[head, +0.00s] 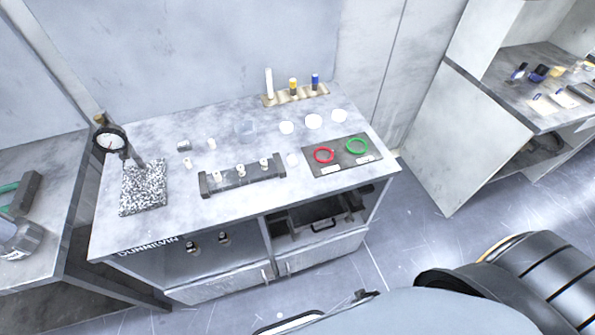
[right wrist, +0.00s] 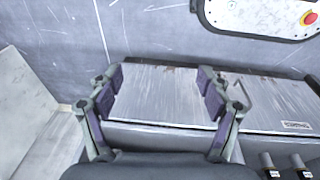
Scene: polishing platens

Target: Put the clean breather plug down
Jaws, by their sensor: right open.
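My right gripper (right wrist: 160,79) is open in the right wrist view, with nothing between its fingers. Its fingers are spread over a grey cabinet front (right wrist: 155,98). Several similar pieces sit in a dark rack (head: 243,181) at the middle. I cannot tell which of these, if any, is the clean breather plug. My left gripper is not in view.
A dial gauge (head: 109,140) stands over a speckled block (head: 143,190) at the left. A dark mat (head: 342,150) with a red ring (head: 324,155) and a green ring (head: 357,146) lies at the right. Bottles stand in a wooden holder (head: 297,95) behind. The front bench strip is clear.

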